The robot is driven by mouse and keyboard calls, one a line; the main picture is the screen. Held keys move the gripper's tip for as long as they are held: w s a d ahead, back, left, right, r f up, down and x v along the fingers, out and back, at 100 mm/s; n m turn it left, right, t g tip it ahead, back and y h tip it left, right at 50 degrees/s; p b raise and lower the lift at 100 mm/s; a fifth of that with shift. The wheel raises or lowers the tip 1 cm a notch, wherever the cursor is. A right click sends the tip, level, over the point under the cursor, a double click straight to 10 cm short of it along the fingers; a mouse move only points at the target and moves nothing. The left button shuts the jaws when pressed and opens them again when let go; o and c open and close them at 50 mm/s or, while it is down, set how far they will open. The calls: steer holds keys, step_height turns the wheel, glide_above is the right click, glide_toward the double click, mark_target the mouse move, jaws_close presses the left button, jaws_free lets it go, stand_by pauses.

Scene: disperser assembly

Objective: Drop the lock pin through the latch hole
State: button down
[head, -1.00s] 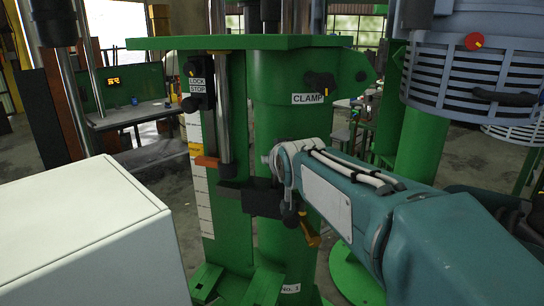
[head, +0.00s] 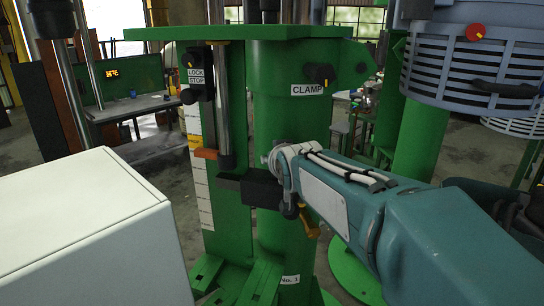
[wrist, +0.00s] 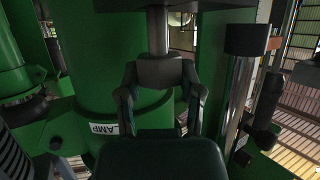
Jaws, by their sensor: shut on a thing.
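In the wrist view my gripper (wrist: 160,84) is shut, with one finger on each side of a dark grey head. A bright steel shaft (wrist: 157,32) runs from this head to the top of the picture; it looks like the lock pin (wrist: 160,70). In the head view my wrist lies before the green column, and I cannot clearly make out the fingers or pin. A dark block (head: 262,190) and an orange handle (head: 310,222) show beside my wrist. I cannot make out the latch hole in either view.
The green column (head: 290,130) carries a CLAMP label and knob (head: 319,74). A LOCK STOP box (head: 197,78) sits beside a steel rod (head: 222,100) and a white scale (head: 203,190). A blue-grey motor housing (head: 470,65) is at right. A white box-like surface fills the lower left.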

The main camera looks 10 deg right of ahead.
steer(key=shift+f, duration=1.6)
steer(key=shift+c, duration=0.8)
jaws_free()
steer(key=v, duration=1.2)
